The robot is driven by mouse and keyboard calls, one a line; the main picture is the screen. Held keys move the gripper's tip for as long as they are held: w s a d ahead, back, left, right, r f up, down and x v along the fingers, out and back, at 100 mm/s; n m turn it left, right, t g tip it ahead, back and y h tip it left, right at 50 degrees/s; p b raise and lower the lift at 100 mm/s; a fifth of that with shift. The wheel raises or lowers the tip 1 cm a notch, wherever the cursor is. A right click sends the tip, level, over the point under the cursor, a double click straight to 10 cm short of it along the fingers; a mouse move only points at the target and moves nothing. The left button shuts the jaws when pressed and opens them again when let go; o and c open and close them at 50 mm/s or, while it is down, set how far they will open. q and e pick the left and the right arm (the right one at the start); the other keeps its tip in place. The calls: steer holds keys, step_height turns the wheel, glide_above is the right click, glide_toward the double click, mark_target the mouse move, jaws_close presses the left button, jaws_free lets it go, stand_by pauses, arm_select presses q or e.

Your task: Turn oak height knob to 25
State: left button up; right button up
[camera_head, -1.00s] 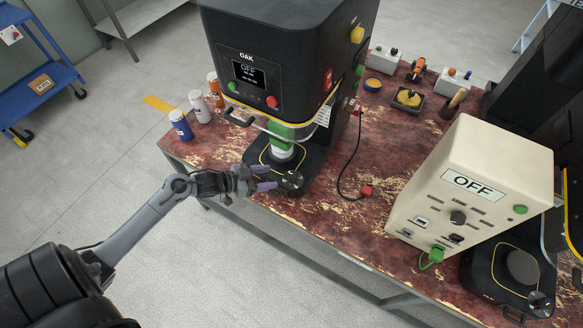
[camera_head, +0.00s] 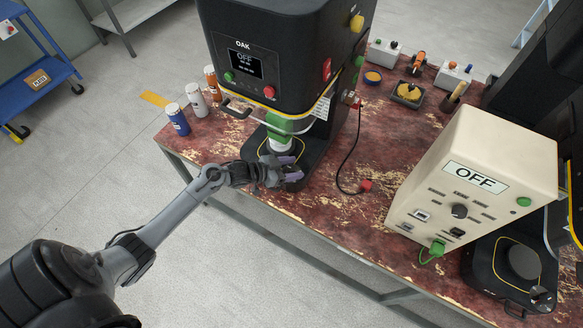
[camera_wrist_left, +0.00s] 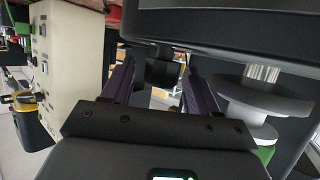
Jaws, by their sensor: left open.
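The black OAK machine (camera_head: 285,50) stands at the back of the table, its display reading OFF. Its height knob is at the front of its base (camera_head: 312,152), largely hidden by my left gripper (camera_head: 290,172) in the head view. In the left wrist view a dark round knob (camera_wrist_left: 163,70) sits between the two finger ends, with gaps seen on both sides. My left gripper, also in the left wrist view (camera_wrist_left: 160,85), is open. The knob's scale or setting cannot be read. My right gripper is not in view.
A cream machine (camera_head: 475,185) reading OFF stands at the right of the table. Blue, white and orange cans (camera_head: 178,119) stand left of the OAK machine. A black cable with a red plug (camera_head: 366,185) lies to its right. The table's front edge is below my left gripper.

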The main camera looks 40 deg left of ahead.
arm_select(q)
steer(key=shift+c, duration=0.3)
steer(key=c, duration=0.9)
steer(key=shift+m+h+b, duration=0.3)
steer(key=shift+m+h, duration=0.1)
steer(key=shift+m, duration=0.1)
steer(key=shift+m+g+h, duration=0.3)
steer(key=shift+g+h, duration=0.1)
steer(key=o, duration=1)
steer(key=shift+c, duration=0.2)
steer(key=shift+s, duration=0.1)
